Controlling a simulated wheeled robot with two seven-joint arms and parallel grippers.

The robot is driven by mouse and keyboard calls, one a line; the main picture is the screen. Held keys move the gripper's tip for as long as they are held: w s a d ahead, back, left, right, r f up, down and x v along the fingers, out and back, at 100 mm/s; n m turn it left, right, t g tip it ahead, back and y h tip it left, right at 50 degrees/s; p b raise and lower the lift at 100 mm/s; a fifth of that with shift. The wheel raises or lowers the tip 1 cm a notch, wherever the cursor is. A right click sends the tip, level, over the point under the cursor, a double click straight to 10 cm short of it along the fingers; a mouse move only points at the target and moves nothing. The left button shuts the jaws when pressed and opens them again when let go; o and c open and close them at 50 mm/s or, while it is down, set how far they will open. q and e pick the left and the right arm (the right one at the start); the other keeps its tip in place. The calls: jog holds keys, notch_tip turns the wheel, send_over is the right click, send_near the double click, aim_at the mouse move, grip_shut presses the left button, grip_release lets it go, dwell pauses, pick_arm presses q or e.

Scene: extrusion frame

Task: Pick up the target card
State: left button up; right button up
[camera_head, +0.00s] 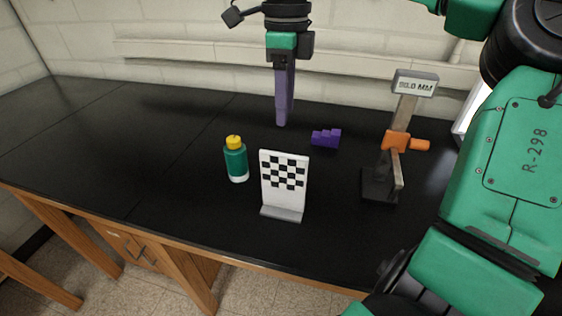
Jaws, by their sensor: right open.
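The target card (284,190) is a white upright panel with a black-and-white checkerboard on its upper part. It stands on a grey foot near the front edge of the black table, its face toward me. My right gripper (281,122) points straight down above the back part of the table, behind the card and apart from it. Its purple fingers are seen edge-on, one covering the other, and hold nothing visible. My left gripper is not in view.
A green bottle with a yellow cap (236,160) stands close left of the card. A purple stepped block (326,138) lies behind it to the right. A height gauge with an orange slider (395,140) stands farther right. The left of the table (90,150) is clear.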

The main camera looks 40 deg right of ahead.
aim_at(285, 154)
jog(key=f, duration=0.3)
jog(key=s+f, duration=0.1)
jog(key=f, duration=0.1)
jog(key=a+f+p, duration=0.1)
jog(key=f, duration=0.2)
jog(key=shift+s+f, duration=0.2)
jog(key=shift+f, duration=0.1)
jog(key=f+p, duration=0.1)
jog(key=f, duration=0.3)
jog(key=shift+a+f+p, duration=0.2)
jog(key=shift+p, duration=0.15)
jog(key=shift+f, duration=0.2)
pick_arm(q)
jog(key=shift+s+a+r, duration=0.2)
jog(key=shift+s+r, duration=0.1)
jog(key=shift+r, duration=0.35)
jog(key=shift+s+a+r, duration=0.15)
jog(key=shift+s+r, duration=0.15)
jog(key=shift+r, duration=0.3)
pick_arm(e)
jog(key=shift+f, duration=0.1)
jog(key=shift+c, duration=0.3)
grip_shut()
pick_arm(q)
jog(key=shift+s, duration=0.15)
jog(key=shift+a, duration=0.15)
